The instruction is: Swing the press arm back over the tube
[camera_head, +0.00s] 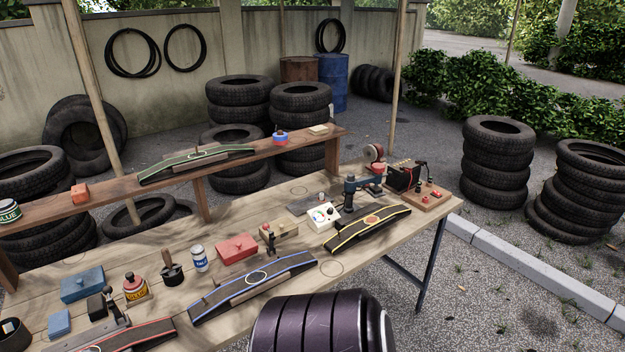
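The tube (367,229) is a black curved strip with yellow edges, in front of the post. An orange-red round patch (372,219) lies on its top, uncovered. Neither of my grippers is in view.
A white box with a dial (323,215) stands left of the post. A wooden board with red buttons (430,196) is at right. A blue-edged strip (255,285) and red box (237,247) lie left. A dark ribbed cylinder (320,325) blocks the bottom middle.

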